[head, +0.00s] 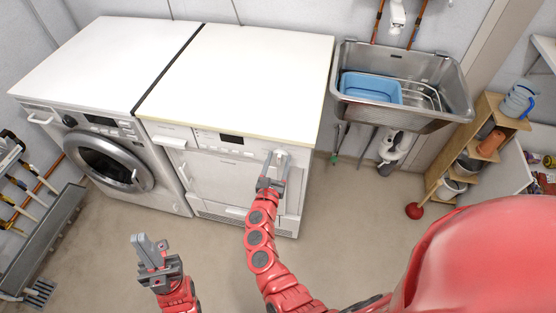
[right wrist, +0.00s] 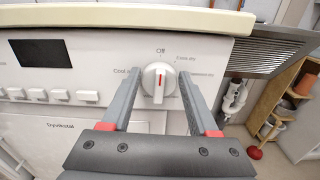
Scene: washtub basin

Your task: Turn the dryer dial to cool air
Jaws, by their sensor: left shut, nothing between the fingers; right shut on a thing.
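The dryer (head: 228,175) is the right-hand white machine under the white top. My right gripper (head: 275,170) is at the dryer's front panel, shut on the dial with one finger on each side, as the right wrist view shows. The dial is mostly hidden in the head view. My left gripper (head: 148,250) is shut and empty over the floor.
A washing machine (head: 108,158) stands left of the dryer. To the right are a steel sink (head: 405,62) with a blue tub (head: 371,88) and a wooden shelf (head: 480,150) with pots. A row of white buttons (right wrist: 62,97) lies left of the dial. The floor in front is clear.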

